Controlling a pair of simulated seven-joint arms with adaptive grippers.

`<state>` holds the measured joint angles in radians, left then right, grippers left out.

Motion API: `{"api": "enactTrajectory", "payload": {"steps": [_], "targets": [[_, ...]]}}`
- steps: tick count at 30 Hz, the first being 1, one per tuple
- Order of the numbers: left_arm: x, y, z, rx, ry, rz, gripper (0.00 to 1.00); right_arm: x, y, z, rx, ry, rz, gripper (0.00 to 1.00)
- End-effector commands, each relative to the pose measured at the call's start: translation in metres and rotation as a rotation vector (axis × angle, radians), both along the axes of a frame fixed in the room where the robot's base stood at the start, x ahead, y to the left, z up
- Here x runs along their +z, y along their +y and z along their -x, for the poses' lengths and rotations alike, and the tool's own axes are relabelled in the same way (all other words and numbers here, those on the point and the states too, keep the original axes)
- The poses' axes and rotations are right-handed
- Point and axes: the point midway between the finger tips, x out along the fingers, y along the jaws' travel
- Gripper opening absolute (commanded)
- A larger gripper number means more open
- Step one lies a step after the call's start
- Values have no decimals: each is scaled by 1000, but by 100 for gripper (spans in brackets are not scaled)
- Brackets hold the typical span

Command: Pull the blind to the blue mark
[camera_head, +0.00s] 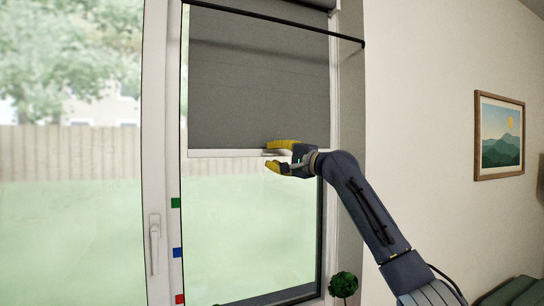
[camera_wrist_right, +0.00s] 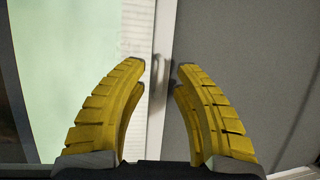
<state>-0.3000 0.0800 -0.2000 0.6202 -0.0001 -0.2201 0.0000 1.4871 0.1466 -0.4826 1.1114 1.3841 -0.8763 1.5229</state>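The grey roller blind (camera_head: 258,85) covers the upper part of the right window pane. Its pale bottom bar (camera_head: 225,153) hangs above the level of the green mark. The blue mark (camera_head: 177,252) is on the window frame, below the green mark (camera_head: 175,202) and above the red mark (camera_head: 179,299). My right gripper (camera_head: 268,157) is at the bar's right part, one yellow finger above its level and one below. In the right wrist view the fingers (camera_wrist_right: 158,66) are apart, with the bar (camera_wrist_right: 138,40) between them and the blind (camera_wrist_right: 245,50) to the right; contact is unclear. My left gripper is out of view.
A white window handle (camera_head: 154,245) is left of the marks. A black rod (camera_head: 270,19) crosses the top of the window. A small green plant (camera_head: 343,286) stands at the lower right. A framed picture (camera_head: 499,136) hangs on the right wall.

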Motion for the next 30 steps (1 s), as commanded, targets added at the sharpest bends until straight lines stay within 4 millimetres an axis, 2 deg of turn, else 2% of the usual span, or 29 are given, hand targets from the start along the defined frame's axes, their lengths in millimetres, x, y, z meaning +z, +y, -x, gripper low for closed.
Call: {"api": "enactTrajectory", "payload": {"steps": [16,24,30], "targets": [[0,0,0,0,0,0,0,0,6,-5,0,1,-1,31],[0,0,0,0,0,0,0,0,6,-5,0,1,-1,0],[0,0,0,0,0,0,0,0,6,-5,0,1,0,0]]}}
